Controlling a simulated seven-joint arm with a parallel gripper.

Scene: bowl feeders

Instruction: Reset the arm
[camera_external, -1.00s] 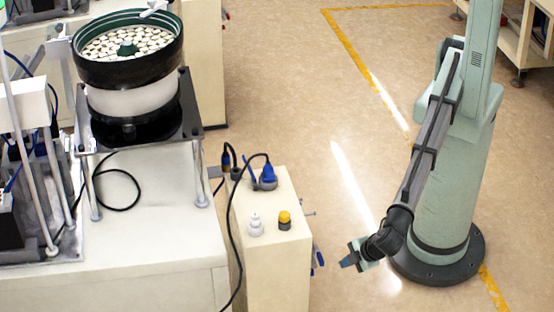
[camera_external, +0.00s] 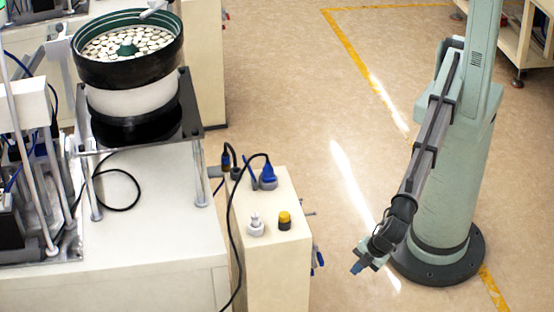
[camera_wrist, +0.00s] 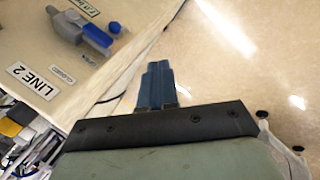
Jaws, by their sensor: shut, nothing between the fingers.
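My gripper (camera_external: 357,267) hangs low over the floor at the right of the cream cabinet, beside my arm's base. Its blue fingers are together and empty. In the wrist view the gripper (camera_wrist: 158,72) shows its closed blue fingers, with the tan floor behind them and nothing between them.
A bowl feeder (camera_external: 128,75) full of round pale parts stands on the white bench (camera_external: 150,245) at left. A "LINE 2" label (camera_wrist: 33,80) shows in the wrist view. Open floor (camera_external: 330,110) lies behind.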

